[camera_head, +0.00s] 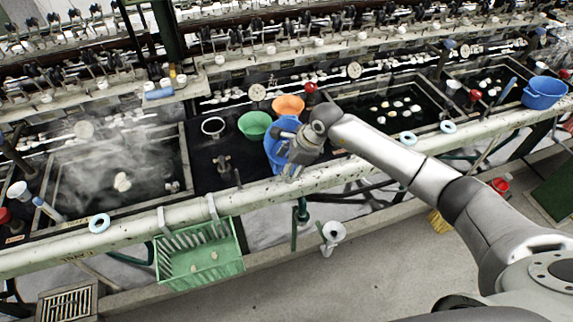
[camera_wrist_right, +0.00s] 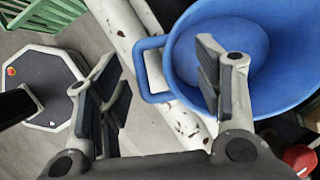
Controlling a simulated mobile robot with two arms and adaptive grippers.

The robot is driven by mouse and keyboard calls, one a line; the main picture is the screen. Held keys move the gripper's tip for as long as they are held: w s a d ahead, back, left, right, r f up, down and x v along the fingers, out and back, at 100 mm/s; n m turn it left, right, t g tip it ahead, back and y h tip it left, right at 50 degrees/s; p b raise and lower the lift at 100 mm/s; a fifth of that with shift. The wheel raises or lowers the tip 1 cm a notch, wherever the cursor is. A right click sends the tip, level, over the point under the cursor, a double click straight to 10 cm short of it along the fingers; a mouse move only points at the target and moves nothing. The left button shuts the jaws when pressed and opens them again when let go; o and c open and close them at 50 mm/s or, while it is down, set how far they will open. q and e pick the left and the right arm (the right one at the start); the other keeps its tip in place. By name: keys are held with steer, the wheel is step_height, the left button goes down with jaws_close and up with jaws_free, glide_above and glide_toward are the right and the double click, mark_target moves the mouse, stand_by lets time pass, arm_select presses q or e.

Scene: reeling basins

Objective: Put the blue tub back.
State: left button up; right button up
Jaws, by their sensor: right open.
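The blue tub (camera_head: 272,152) is at the front of the dark middle section, just behind the pale front pipe, partly hidden by my right gripper. In the right wrist view the blue tub (camera_wrist_right: 275,50) shows its open inside and a loop handle (camera_wrist_right: 146,70) on its near side. My right gripper (camera_head: 292,160) is at the tub's right front side. In the wrist view the gripper (camera_wrist_right: 155,80) is open, with one finger over the tub's opening and the other outside, beyond the handle. I cannot tell whether a finger touches the tub. My left gripper is not in view.
A green bowl (camera_head: 255,125) and an orange bowl (camera_head: 289,106) sit just behind the tub. Another blue bucket (camera_head: 544,92) stands at far right. A green basket (camera_head: 200,262) hangs off the front pipe (camera_head: 130,232). Water basins lie on both sides.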

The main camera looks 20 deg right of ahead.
steer(key=b+v, duration=0.2)
steer(key=v, duration=0.9)
steer(key=shift+r+b, duration=0.4)
